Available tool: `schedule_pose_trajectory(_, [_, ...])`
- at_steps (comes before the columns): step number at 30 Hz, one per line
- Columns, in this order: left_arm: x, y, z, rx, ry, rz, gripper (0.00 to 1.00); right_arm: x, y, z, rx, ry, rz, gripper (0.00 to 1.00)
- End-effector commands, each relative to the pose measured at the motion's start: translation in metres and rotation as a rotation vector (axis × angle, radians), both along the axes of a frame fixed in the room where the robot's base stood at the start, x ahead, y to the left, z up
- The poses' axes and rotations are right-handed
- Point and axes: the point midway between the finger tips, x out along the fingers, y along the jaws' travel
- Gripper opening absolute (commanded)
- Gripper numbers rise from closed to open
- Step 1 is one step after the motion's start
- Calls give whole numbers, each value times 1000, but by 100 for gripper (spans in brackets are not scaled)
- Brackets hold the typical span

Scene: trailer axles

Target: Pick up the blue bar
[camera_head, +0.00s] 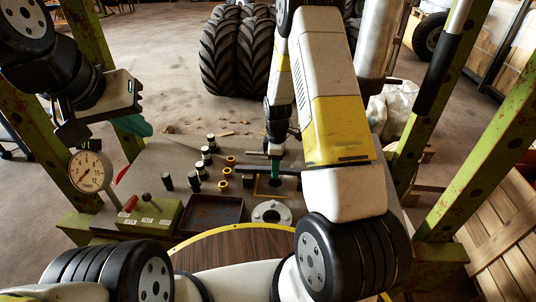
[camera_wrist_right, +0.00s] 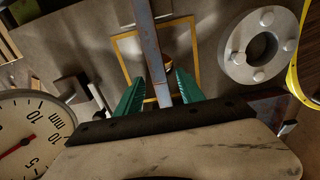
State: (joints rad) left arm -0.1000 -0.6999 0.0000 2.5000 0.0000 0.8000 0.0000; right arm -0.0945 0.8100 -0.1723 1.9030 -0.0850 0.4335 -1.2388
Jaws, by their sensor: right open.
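The bar (camera_wrist_right: 149,45), grey-blue, runs from the top edge of the right wrist view down between the green fingers of my right gripper (camera_wrist_right: 155,88). The fingers stand apart on either side of it, and I cannot tell whether they touch it. In the head view the bar looks dark (camera_head: 250,169) and lies crosswise over the grey table; my right gripper (camera_head: 275,168) points down at it, partly hidden by its arm. My left gripper (camera_head: 140,124) is up at the left, away from the bar, its fingers mostly hidden.
A yellow square outline (camera_head: 258,194) is marked under the bar. Near it are a flanged disc (camera_head: 284,218), a dark tray (camera_head: 212,212), several black and yellow cylinders (camera_head: 195,181), a green switch box (camera_head: 150,217) and a dial gauge (camera_head: 90,171). Green posts (camera_head: 425,115) flank the table.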

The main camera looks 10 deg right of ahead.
Motion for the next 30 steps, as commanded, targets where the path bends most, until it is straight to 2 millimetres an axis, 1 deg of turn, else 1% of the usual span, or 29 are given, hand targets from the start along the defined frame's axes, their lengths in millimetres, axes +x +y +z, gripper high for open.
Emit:
schedule_pose_trajectory(6, [0, 0, 0, 0, 0, 0, 0, 0, 0, -1, 0, 0, 0, 45])
schedule_pose_trajectory(8, [0, 0, 0, 0, 0, 0, 0, 0, 0, -1, 0, 0, 0, 36])
schedule_pose_trajectory(9, [0, 0, 0, 0, 0, 0, 0, 0, 0, -1, 0, 0, 0, 28])
schedule_pose_trajectory(13, [0, 0, 0, 0, 0, 0, 0, 0, 0, -1, 0, 0, 0, 2])
schedule_pose_trajectory(14, [0, 0, 0, 0, 0, 0, 0, 0, 0, -1, 0, 0, 0, 0])
schedule_pose_trajectory(30, [0, 0, 0, 0, 0, 0, 0, 0, 0, 0, 0, 0, 0, 0])
